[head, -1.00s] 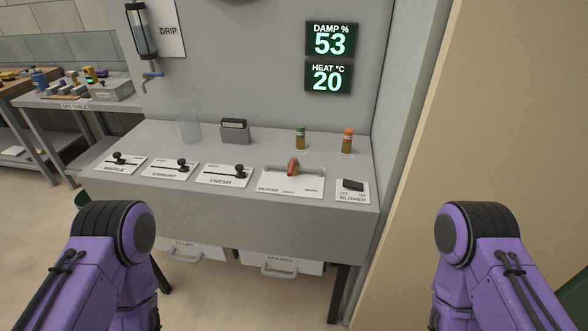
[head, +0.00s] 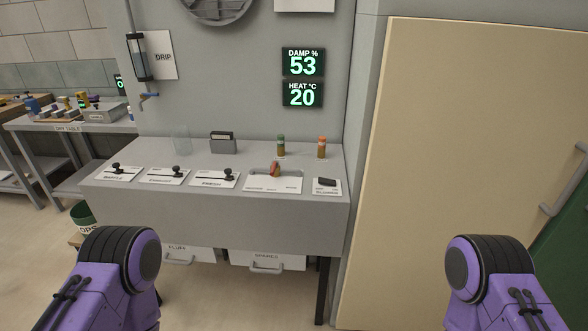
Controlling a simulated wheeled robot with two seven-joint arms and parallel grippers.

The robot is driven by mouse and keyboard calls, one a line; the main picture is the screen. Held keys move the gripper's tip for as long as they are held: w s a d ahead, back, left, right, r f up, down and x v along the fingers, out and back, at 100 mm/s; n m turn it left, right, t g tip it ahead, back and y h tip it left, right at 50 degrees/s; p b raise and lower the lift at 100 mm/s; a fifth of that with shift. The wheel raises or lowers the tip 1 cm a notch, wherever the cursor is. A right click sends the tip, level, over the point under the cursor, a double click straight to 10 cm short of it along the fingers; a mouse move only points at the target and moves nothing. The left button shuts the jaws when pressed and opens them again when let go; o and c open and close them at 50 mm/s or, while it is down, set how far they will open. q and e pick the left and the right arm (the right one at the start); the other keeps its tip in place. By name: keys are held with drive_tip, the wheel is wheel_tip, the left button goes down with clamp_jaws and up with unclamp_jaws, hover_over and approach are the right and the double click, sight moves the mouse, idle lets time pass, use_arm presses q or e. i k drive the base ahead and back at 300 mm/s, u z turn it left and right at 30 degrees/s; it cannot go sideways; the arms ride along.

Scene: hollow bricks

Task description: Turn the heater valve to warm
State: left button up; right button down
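The heater valve (head: 275,170) is a small red-orange handle on a white labelled plate (head: 272,186), on the grey control bench (head: 215,205). The handle stands roughly upright near the plate's middle; the plate's lettering is too small to read now. The heat display (head: 302,94) on the wall panel reads 20 °C, and the damp display (head: 303,62) reads 53. My two purple arms show at the bottom left and bottom right, short of the bench. Neither gripper is in view.
Left of the heater plate are three black sliders, including the fresh slider (head: 229,176). The blower switch (head: 327,182) is to its right. Behind stand a clear glass (head: 182,141), a card holder (head: 222,143), a green-capped vial (head: 281,146) and an orange-capped vial (head: 322,148).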

sight(274, 164)
drive_tip(key=z, duration=0.35)
drive_tip(key=i, duration=1)
drive_tip(key=u, duration=0.3)
